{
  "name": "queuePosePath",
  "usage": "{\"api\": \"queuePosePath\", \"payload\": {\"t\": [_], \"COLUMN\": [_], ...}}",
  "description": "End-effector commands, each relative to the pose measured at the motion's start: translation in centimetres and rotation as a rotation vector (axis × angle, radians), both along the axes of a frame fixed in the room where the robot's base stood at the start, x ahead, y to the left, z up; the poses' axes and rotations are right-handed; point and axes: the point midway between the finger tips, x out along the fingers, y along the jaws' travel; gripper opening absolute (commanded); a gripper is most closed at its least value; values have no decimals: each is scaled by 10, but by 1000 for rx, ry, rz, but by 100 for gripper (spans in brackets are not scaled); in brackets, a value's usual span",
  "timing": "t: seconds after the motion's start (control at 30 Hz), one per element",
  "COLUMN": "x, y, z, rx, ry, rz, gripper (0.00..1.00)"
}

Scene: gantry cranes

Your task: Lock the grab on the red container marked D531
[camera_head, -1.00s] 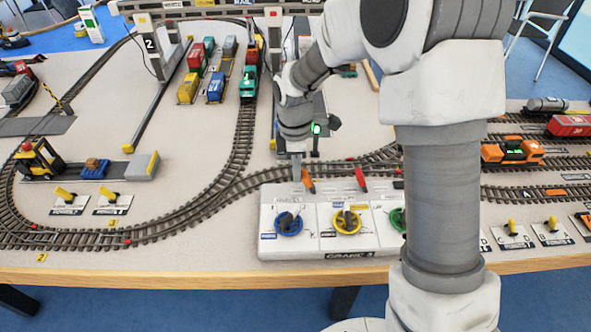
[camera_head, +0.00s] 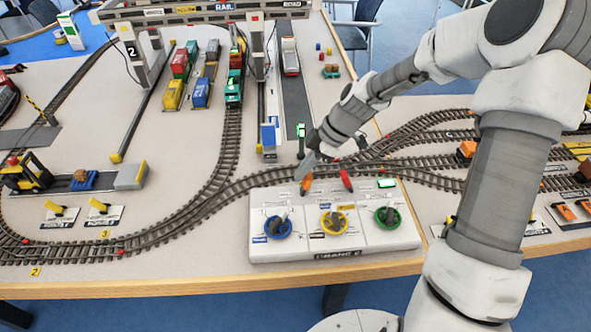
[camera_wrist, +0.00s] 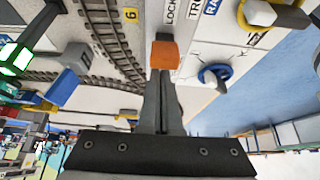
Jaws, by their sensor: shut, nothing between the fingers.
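The control box (camera_head: 268,200) marked CRANE 1 stands at the table's front, with an orange lever (camera_head: 305,185) and a red lever (camera_head: 346,180) along its back. My gripper (camera_head: 307,166) is shut and empty, its tips right at the orange lever. In the wrist view, the closed fingers (camera_wrist: 163,102) end against or just short of the orange handle (camera_wrist: 165,55); contact is unclear. A label reading LOCK shows beside it. A red container (camera_head: 180,63) stands at the back left among other containers; its marking is unreadable, and I cannot tell whether it is D531.
The box also bears a blue knob (camera_head: 278,227), a yellow knob (camera_head: 334,222) and a green knob (camera_head: 388,217). Tracks curve close behind and left of it. A crane leg with a blue part (camera_head: 269,137) stands behind. Yellow levers (camera_head: 62,210) lie at front left.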

Motion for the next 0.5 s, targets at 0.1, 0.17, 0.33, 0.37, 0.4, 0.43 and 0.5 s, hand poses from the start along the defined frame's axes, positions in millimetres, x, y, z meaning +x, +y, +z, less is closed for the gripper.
{"api": "queuePosePath", "payload": {"t": [0.1,0.17,0.33,0.37,0.4,0.43,0.5], "x": [0,0,0,0,0,0,0], "y": [1,0,0,0,0,0,0], "z": [0,0,3,4,6,7,11], "rx": [2,1,0,0,0,-1,-1], "ry": [-1,-1,0,0,0,0,0], "rz": [3,3,2,2,1,1,1], "gripper": [0,0,0,0,0,0,0]}}
